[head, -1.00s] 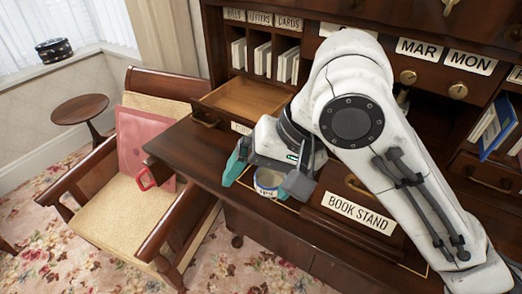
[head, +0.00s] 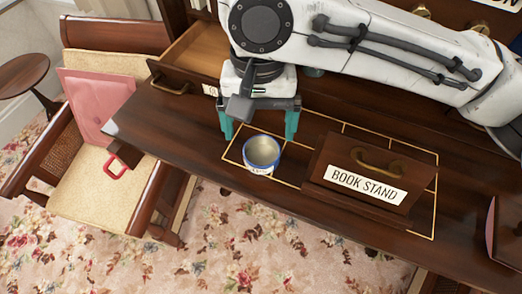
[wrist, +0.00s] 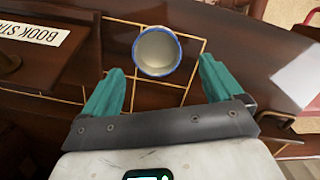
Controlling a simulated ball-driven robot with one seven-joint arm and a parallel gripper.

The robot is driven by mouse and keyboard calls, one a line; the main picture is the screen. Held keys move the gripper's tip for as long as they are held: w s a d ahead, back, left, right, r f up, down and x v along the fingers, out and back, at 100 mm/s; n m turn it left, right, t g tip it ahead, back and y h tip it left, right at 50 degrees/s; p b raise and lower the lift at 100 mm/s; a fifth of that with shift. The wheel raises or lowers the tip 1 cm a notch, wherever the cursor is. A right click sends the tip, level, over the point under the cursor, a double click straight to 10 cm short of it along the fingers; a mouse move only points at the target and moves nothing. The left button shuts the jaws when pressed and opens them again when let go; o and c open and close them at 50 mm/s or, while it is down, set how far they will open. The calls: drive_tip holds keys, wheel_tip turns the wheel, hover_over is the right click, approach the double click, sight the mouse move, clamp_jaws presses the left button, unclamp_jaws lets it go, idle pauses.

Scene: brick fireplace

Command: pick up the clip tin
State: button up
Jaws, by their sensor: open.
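The clip tin (head: 262,153) is a small round open-topped cup with a blue rim and a pale inside. It stands upright on the desk, inside the left part of a thin gold outline, and looks empty. My gripper (head: 260,128) is open just behind it in the head view, teal fingers pointing down and spread wide. In the wrist view the tin (wrist: 157,51) lies ahead of and between the two open fingertips (wrist: 160,72). It appears clear of both fingers.
A dark wooden box labelled BOOK STAND (head: 365,185) stands right of the tin, with a brass handle. A drawer (head: 195,55) is pulled open behind at left. A chair (head: 100,200) with a pink folder (head: 95,105) stands beyond the desk's left edge.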

sight(262, 159)
drive_tip(key=shift+s+d+f+p, duration=0.15)
drive_tip(key=shift+s+f, duration=0.05)
drive_tip(key=shift+f, duration=1.1)
drive_tip(key=shift+s+d+f+p, duration=0.1)
drive_tip(key=shift+s+f+p, duration=0.05)
drive_tip(key=shift+f, duration=1.15)
drive_tip(key=c, duration=1.1)
drive_tip(key=shift+r, duration=0.1)
